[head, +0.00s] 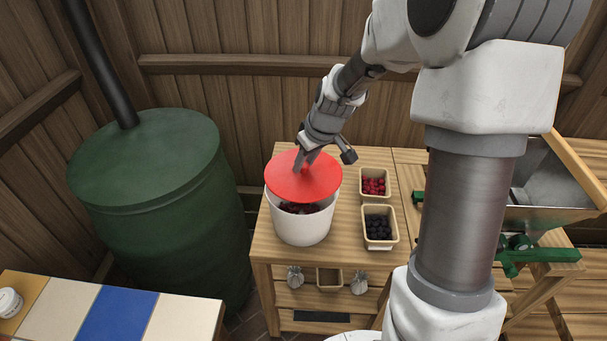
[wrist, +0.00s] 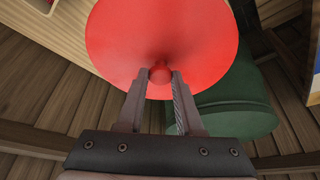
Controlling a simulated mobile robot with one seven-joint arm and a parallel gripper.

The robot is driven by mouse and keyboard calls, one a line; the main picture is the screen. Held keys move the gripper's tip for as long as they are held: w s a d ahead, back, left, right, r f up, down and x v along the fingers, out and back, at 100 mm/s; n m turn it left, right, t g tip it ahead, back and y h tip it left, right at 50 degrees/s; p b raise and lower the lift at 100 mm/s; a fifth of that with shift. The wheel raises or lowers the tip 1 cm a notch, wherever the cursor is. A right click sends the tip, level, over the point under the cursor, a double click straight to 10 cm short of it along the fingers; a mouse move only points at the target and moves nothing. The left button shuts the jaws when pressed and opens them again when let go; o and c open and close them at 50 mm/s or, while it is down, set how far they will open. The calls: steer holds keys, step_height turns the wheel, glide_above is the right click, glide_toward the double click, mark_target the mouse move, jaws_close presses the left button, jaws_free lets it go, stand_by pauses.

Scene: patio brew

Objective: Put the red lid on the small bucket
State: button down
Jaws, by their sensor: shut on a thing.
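The red lid (head: 312,186) is a flat round disc with a knob at its middle. My gripper (head: 307,163) is shut on the lid's knob, which shows between the two fingers in the wrist view (wrist: 161,75). In the head view the lid is over the back of the small white bucket (head: 300,230), covering much of its mouth. The front of the mouth shows open, with dark red contents inside. The lid looks somewhat tilted or raised above the rim; I cannot tell whether it touches the bucket. The bucket stands upright on the wooden table (head: 264,247).
To the bucket's right stand a small box of red berries (head: 374,184) and a box of dark berries (head: 379,228). A green barrel (head: 150,190) stands at the left. A metal hopper with green parts (head: 545,190) is at the right. A tiled counter (head: 115,312) is at the front left.

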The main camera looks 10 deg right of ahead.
mark_target(306, 168)
steer(key=shift+w+a+f+b, duration=0.1)
steer(key=shift+f+b, duration=0.1)
steer(key=shift+f, duration=0.85)
steer(key=shift+a+f+b, duration=0.1)
steer(key=shift+f+b, duration=0.05)
steer(key=shift+f, duration=0.9)
steer(key=shift+f, duration=0.2)
steer(key=c, duration=0.6)
jaws_free()
steer(key=shift+o, duration=0.2)
steer(key=shift+r, duration=0.1)
steer(key=shift+r, duration=0.25)
steer(key=p+v, duration=0.1)
steer(key=v, duration=1)
steer(key=shift+s+d+r+p, duration=0.15)
steer(key=shift+s+r+p, duration=0.1)
steer(key=shift+r+p, duration=0.05)
